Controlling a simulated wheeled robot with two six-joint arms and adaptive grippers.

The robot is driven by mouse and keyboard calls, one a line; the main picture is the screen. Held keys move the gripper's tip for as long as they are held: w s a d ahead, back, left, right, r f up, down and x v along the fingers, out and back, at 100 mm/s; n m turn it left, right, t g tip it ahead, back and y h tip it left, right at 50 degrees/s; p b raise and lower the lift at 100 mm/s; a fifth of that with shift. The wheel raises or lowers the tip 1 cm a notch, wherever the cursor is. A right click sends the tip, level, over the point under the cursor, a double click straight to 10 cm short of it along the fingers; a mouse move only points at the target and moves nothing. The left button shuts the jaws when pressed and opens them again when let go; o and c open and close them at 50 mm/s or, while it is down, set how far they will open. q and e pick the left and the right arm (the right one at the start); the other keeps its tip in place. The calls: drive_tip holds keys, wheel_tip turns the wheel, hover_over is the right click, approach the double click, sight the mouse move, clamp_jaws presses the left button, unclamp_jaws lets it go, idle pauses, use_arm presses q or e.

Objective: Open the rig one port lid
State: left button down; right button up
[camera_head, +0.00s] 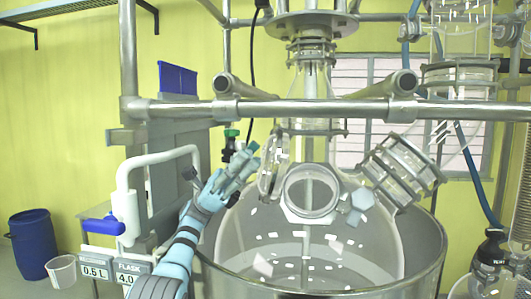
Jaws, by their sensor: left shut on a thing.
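The rig's glass vessel (345,255) has a round front port (312,192) with a pale ring rim; through it I see the inside. A clear, ringed port lid (271,168) stands steeply tilted at the left of this port, apart from its opening. My left gripper (246,168), pale blue-grey, reaches up from the lower left and is shut at the lid's left side. The fingers partly hide where they grip it. My right gripper is not in view.
A metal crossbar (300,111) runs in front of the vessel's neck. A clamped side port (400,172) juts out at the right. A metal bath (424,275) surrounds the vessel.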

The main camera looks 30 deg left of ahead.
use_arm(q)
drive_tip(key=shift+s+a+m+g, duration=0.1)
drive_tip(key=shift+a+m+g, duration=0.2)
drive_tip(key=shift+m+g, duration=0.1)
drive_tip(key=shift+g, duration=0.3)
drive_tip(key=c, duration=1.4)
unclamp_jaws()
drive_tip(key=shift+o, duration=1.4)
drive_tip(key=shift+a+f, duration=0.1)
drive_tip(key=shift+a, duration=0.1)
drive_tip(key=shift+d, duration=0.2)
drive_tip(key=shift+d, duration=0.1)
